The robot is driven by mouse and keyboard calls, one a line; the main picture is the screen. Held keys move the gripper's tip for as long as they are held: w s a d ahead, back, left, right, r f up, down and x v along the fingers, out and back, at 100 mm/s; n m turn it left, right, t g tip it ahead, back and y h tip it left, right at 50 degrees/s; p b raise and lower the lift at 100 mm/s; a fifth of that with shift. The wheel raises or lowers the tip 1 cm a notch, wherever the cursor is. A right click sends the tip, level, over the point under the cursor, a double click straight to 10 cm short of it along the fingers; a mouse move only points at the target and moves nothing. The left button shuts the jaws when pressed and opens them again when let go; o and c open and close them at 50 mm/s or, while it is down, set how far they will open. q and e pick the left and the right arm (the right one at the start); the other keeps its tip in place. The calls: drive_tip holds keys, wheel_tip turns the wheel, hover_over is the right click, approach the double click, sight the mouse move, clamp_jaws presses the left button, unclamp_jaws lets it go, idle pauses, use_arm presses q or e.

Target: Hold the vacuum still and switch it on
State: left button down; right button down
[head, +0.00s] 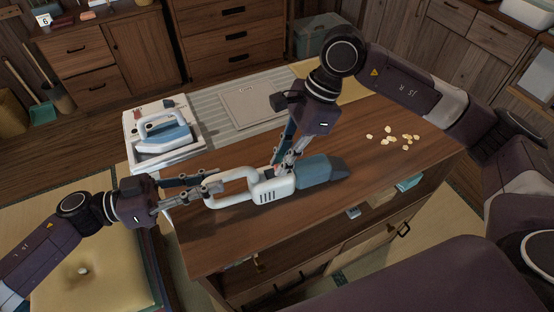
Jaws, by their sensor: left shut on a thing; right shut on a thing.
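The handheld vacuum (272,187) lies on the wooden counter, its white body and loop handle to the left and its blue-grey nozzle pointing right. My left gripper (207,190) comes in from the left and is shut on the vacuum's handle end. My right gripper (280,168) reaches down from above and is shut at the top of the white body, near where the handle meets it. The fingers hide that part of the vacuum, so I cannot see the switch clearly.
Several pale crumbs (404,138) lie on the counter to the right. An iron (165,135) stands on a white stand at the back left. A flat beige board (253,106) lies behind the vacuum. The counter front right of the nozzle is clear.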

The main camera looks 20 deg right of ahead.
use_arm(q)
drive_tip(key=shift+a, duration=0.1)
use_arm(e)
drive_tip(key=c, duration=1.9)
unclamp_jaws()
drive_tip(key=shift+c, duration=0.2)
drive_tip(key=shift+r, duration=0.15)
drive_tip(key=v, duration=1.2)
use_arm(q)
drive_tip(key=c, duration=1.8)
unclamp_jaws()
drive_tip(key=shift+o, duration=0.2)
